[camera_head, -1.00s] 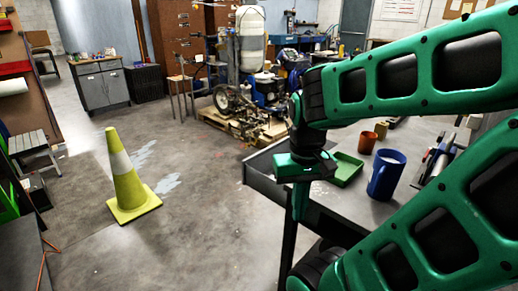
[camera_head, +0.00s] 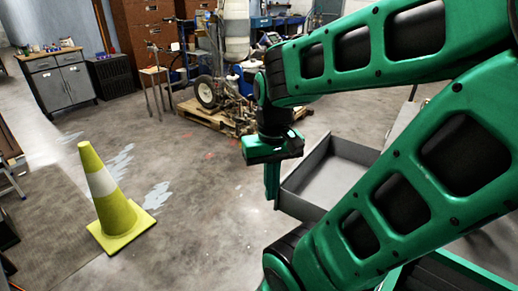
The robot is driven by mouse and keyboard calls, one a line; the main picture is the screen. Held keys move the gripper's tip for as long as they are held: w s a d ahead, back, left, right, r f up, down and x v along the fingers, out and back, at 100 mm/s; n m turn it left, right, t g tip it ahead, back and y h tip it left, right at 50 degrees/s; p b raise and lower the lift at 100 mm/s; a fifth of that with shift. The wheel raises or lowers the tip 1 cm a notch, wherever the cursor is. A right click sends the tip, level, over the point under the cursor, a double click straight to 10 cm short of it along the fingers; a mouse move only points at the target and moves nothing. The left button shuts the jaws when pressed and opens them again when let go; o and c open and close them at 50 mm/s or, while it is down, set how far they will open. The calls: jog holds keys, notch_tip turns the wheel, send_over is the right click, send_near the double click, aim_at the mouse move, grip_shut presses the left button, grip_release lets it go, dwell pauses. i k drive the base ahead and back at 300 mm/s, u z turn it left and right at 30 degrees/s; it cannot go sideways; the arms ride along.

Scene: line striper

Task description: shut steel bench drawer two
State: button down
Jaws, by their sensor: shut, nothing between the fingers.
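A grey steel drawer (camera_head: 326,178) stands pulled out at the right of the picture, open at the top. Its inside looks empty where I can see it. My arm crosses in front of its right part and hides most of the bench, so I cannot tell which drawer number it is. My green gripper (camera_head: 272,188) points down just outside the drawer's left end. Its fingers are shut with nothing between them. I cannot tell whether they touch the drawer.
A yellow cone with a white band (camera_head: 116,205) stands on the floor at the left. A line striper (camera_head: 225,95) sits on a wooden pallet (camera_head: 205,121) behind. A grey cabinet (camera_head: 62,86) is at the back left. The floor between cone and drawer is clear.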

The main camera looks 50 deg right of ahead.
aim_at(317, 181)
jog(key=i, duration=2.8)
jog(key=z, duration=3.8)
